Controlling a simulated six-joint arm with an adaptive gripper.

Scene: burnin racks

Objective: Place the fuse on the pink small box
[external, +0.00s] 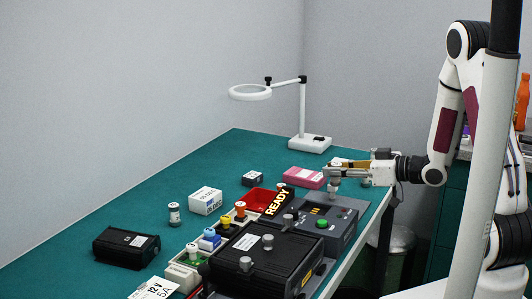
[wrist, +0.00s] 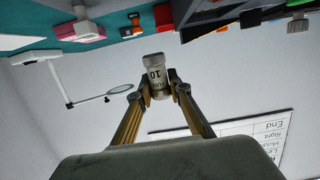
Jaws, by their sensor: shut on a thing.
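The fuse (wrist: 156,75) is a small grey-white cylinder with a label reading 10. My gripper (wrist: 158,88) is shut on it in the wrist view, with one finger on each side. In the external view my gripper (external: 332,174) is above the dark grey device at the table's right side, with the fuse (external: 334,188) hanging below the fingers. The pink small box (external: 303,177) lies on the green table just left of my gripper. It also shows in the wrist view (wrist: 82,33), apart from the fuse.
A magnifier lamp (external: 309,142) stands behind the pink box. A dark grey device (external: 330,222) with a green button is below my gripper. The far-left table is clear.

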